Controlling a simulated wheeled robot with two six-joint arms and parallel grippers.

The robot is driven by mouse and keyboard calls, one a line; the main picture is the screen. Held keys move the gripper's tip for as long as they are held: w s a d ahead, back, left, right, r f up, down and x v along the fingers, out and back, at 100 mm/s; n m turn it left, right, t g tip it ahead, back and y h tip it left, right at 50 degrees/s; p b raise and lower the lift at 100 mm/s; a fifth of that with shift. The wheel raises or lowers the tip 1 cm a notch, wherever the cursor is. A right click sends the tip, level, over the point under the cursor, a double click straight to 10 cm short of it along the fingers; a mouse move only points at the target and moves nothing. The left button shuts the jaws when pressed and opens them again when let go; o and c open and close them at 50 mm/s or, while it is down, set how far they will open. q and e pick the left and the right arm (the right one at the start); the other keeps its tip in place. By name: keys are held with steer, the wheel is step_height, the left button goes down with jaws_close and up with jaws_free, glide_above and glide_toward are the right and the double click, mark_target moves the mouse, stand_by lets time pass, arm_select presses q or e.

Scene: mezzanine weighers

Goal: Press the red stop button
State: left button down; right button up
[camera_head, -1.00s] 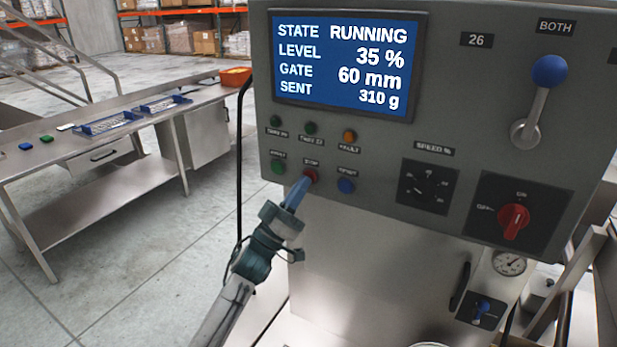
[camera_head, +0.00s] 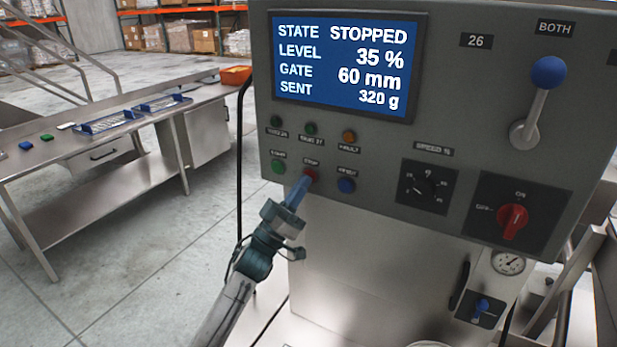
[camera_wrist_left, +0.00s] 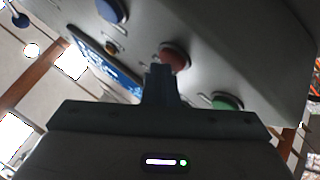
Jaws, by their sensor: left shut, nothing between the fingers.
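The red stop button (camera_head: 312,174) sits on the grey control panel (camera_head: 385,160), between the green button (camera_head: 278,166) and the blue button (camera_head: 346,185). My left gripper (camera_head: 301,186) is shut and empty, its tips at the stop button and covering part of it. In the left wrist view the shut fingertips (camera_wrist_left: 160,70) overlap the lower edge of the red button (camera_wrist_left: 175,57); whether they touch it is hard to tell. The display (camera_head: 342,66) reads STATE STOPPED, LEVEL 35 %, GATE 60 mm, SENT 320 g. My right gripper is not in view.
Right of the buttons are the speed dial (camera_head: 428,187), a red rotary switch (camera_head: 512,220) and a blue-knobbed lever (camera_head: 548,75). A steel bench (camera_head: 60,170) with blue trays stands at the left. A black cable (camera_head: 240,150) hangs along the panel's left edge.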

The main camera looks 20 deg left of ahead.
arm_select(q)
steer(key=shift+s, duration=0.7)
steer(key=s, duration=0.5)
steer(key=shift+a+b, duration=0.25)
steer(key=shift+b, duration=0.1)
stand_by(0.4)
